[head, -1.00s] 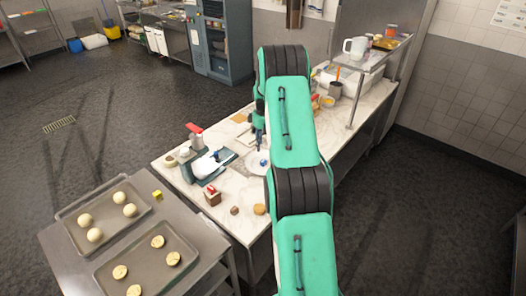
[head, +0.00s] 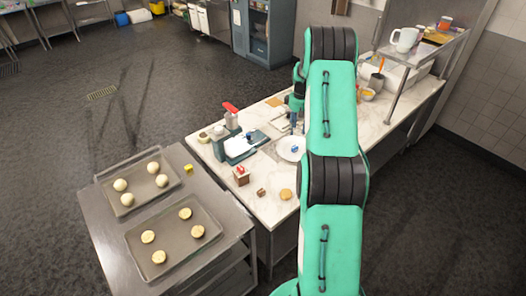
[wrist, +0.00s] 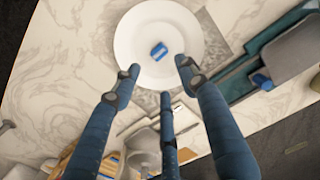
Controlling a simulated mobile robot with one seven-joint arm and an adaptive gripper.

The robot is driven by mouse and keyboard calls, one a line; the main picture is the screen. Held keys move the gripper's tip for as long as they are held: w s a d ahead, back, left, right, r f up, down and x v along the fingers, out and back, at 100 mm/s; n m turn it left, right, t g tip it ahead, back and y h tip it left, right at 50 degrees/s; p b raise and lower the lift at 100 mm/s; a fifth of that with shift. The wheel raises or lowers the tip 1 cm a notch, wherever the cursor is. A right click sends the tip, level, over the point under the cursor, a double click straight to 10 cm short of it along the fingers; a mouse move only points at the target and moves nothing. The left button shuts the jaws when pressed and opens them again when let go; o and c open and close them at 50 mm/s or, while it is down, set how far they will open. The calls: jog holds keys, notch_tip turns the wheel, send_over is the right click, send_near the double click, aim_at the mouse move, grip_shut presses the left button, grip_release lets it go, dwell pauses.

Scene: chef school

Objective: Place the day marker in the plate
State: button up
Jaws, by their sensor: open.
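A round white plate (head: 284,154) lies on the marble counter, partly hidden by my arm in the head view; it shows whole in the wrist view (wrist: 128,42). A small blue piece with a pale marking, likely the day marker (wrist: 158,51), lies on the plate; it also shows in the head view (head: 295,150). My gripper (wrist: 158,78) is open, with its fingers spread and nothing between them. Its fingertips appear over the plate's near rim in the wrist view, apart from the blue piece. The head view shows my gripper (head: 294,126) just behind the plate.
A teal scale-like device (head: 238,148) stands left of the plate, with another small blue piece (wrist: 262,80) on it. A red-and-white box (head: 241,176), a brown cube (head: 261,192) and a round bun (head: 286,194) sit nearer. Dough trays (head: 172,238) stand at front left.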

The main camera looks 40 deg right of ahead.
jog(key=a+r+t, duration=0.2)
jog(key=a+r, duration=2.3)
jog(key=s+a+r+t+h, duration=0.1)
jog(key=s+a+r, duration=0.4)
jog(key=a, duration=0.4)
jog(key=s+a+r, duration=0.4)
jog(key=a+r, duration=0.2)
jog(key=a, duration=0.3)
jog(key=s+a+t, duration=0.1)
jog(key=s+a, duration=0.7)
jog(key=s, duration=0.4)
jog(key=s+a+t+y, duration=0.1)
jog(key=s+a, duration=0.7)
jog(key=s, duration=0.3)
jog(key=shift+s+a+t, duration=0.3)
jog(key=shift+s+a, duration=0.1)
jog(key=shift+f, duration=0.1)
